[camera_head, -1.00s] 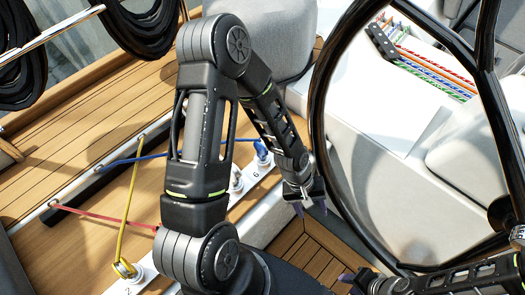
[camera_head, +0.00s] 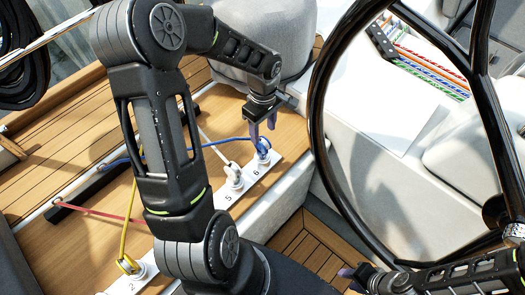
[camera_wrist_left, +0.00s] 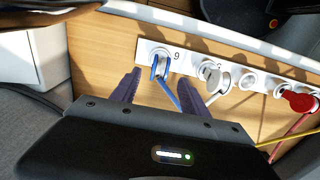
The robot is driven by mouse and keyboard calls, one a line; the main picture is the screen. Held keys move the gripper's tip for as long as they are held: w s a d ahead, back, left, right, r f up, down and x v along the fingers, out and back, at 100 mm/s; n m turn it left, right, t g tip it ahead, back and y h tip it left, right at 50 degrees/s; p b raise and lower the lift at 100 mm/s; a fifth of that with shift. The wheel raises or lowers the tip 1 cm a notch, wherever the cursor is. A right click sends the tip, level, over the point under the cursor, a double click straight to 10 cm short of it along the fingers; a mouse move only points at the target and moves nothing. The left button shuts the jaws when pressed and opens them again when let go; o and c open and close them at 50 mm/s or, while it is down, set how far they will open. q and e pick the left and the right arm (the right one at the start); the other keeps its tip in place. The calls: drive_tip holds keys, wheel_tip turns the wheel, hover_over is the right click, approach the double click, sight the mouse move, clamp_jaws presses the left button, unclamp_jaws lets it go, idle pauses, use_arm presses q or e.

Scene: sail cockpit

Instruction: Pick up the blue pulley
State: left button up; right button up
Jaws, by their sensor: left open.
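The blue pulley (camera_head: 262,147) stands at the position marked 6 on the white strip, with a blue rope running from it to the left. It also shows in the left wrist view (camera_wrist_left: 160,65), just beyond my fingertips and roughly between them. My left gripper (camera_head: 262,128) is open, fingers pointing down, just above and behind the blue pulley in the head view. In the wrist view its purple fingers (camera_wrist_left: 168,85) are apart with nothing held between them. My right gripper (camera_head: 352,280) is at the bottom, by the wheel; its jaws are too small to judge.
A white pulley (camera_head: 234,176) stands beside the blue one at position 5. A yellow-roped pulley (camera_head: 130,266) is lower left; a red pulley (camera_wrist_left: 298,102) shows in the wrist view. The black steering wheel (camera_head: 318,110) stands to the right, and a grey cushion (camera_head: 262,60) lies behind.

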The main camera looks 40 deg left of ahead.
sight(263, 140)
use_arm(q)
drive_tip(key=shift+f, duration=0.5)
wheel_tip(263, 140, down, 5)
drive_tip(key=shift+a+f+p, duration=0.1)
drive_tip(key=shift+p, duration=0.5)
drive_tip(key=shift+c, duration=0.4)
clamp_jaws()
idle(0.9)
